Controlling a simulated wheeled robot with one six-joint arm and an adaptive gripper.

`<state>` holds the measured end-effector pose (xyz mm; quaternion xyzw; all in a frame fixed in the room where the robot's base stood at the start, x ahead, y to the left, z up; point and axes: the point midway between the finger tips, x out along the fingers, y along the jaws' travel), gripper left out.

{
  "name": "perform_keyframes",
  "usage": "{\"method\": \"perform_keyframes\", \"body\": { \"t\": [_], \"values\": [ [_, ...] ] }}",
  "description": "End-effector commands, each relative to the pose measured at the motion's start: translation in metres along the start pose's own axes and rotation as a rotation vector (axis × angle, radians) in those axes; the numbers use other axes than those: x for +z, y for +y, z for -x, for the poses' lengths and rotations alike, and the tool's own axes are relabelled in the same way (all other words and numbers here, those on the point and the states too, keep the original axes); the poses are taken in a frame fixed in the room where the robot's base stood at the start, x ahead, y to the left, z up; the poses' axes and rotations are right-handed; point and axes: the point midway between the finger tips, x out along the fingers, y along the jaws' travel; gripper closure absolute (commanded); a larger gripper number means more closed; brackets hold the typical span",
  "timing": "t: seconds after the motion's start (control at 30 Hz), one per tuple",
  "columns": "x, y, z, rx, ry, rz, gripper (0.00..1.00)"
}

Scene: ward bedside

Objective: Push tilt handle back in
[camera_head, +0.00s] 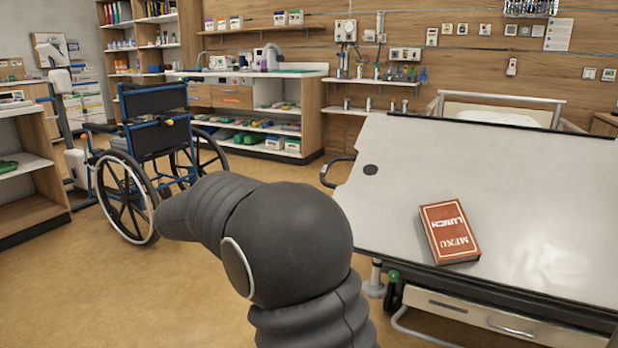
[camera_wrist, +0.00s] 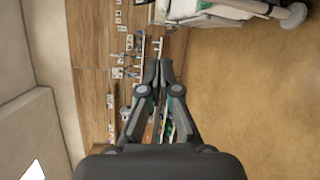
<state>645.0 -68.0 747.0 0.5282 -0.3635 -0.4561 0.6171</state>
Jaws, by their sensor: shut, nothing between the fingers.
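A black loop handle (camera_head: 334,171) sticks out from the left edge of the overbed table's pale top (camera_head: 540,190), and I take it to be the tilt handle. A green-topped knob (camera_head: 393,277) is below the table's front left corner. My gripper (camera_wrist: 158,72) shows in the wrist view with its fingertips together and nothing between them. It points toward the wall shelves, apart from the handle. In the head view my dark arm fills the lower middle and the gripper itself is hidden. I cannot make out the handle in the wrist view.
A red lunch menu (camera_head: 450,232) lies on the tabletop. A drawer (camera_head: 490,318) is under it. A bed (camera_head: 500,115) stands behind. A wheelchair (camera_head: 155,150) stands at the left. Wall shelving (camera_head: 265,110) runs along the back. The floor (camera_head: 265,168) between wheelchair and table is clear.

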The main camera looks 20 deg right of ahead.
Motion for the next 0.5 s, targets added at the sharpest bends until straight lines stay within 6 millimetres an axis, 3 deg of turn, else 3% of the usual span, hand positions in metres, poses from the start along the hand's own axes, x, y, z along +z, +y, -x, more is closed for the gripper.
{"method": "perform_keyframes", "body": {
  "t": [0.23,0.5],
  "values": [
    [-0.011,0.014,-0.006,0.078,-0.006,-0.015,1.0],
    [-0.009,0.017,-0.052,0.075,-0.01,-0.014,1.0]
  ]
}}
